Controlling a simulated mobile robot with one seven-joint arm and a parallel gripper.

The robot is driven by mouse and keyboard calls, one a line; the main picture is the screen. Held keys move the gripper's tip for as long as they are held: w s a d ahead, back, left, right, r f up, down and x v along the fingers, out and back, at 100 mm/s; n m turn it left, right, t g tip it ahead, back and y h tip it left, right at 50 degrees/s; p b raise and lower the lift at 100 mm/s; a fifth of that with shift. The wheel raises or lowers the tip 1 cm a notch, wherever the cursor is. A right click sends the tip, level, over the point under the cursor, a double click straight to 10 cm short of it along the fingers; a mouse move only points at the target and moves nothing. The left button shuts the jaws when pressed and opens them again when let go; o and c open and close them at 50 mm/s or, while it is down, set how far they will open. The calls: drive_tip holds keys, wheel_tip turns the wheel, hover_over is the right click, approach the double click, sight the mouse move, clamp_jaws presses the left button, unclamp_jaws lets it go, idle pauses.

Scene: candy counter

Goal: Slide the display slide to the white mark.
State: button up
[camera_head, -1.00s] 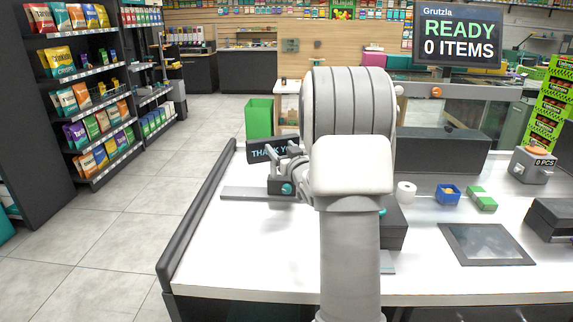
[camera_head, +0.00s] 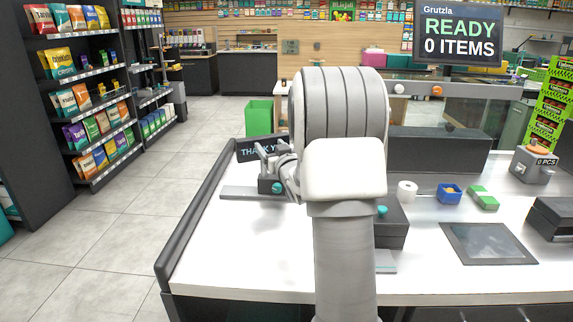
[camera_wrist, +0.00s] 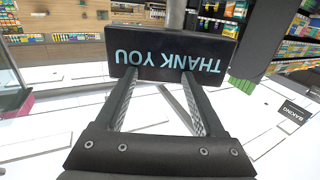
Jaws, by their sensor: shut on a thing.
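The display slide (camera_head: 266,187) is a dark block with a teal knob, on a flat grey rail (camera_head: 236,192) at the counter's left. A dark "THANK YOU" sign (camera_head: 247,150) stands at it; the sign shows upside down in the wrist view (camera_wrist: 172,65). My gripper (camera_head: 270,156) is at the slide, its fingertips against the sign area. In the wrist view my gripper (camera_wrist: 160,78) has its two fingers apart, reaching the sign's lower edge. The part held between them is hidden. I cannot make out the white mark in either view.
A second dark block (camera_head: 393,232) with a teal knob stands right of my arm. A white roll (camera_head: 407,190), a blue box (camera_head: 449,194), a green block (camera_head: 483,199) and a dark flat panel (camera_head: 488,243) lie further right. The counter's front left is clear.

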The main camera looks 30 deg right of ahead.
drive_tip(key=shift+d+r+m+h, duration=0.25)
drive_tip(key=shift+d+m+h, duration=0.05)
drive_tip(key=shift+d, duration=0.5)
drive_tip(key=shift+w+a+b, duration=0.85)
drive_tip(key=shift+w+a, duration=0.25)
drive_tip(key=shift+a, duration=0.25)
drive_tip(key=o, duration=0.3)
drive_tip(key=shift+s+f, duration=0.1)
drive_tip(key=shift+s+d+f+b, duration=0.25)
drive_tip(key=shift+s+f+b, duration=0.1)
drive_tip(key=shift+b, duration=0.15)
drive_tip(key=shift+s+a+r+b, duration=0.1)
drive_tip(key=shift+s+a+b, duration=0.2)
drive_tip(key=shift+s, duration=0.3)
drive_tip(key=shift+s+a+b, duration=0.2)
drive_tip(key=shift+s+a, duration=0.2)
drive_tip(key=shift+s, duration=0.2)
drive_tip(key=shift+b+v, duration=0.45)
drive_tip(key=shift+v, duration=0.9)
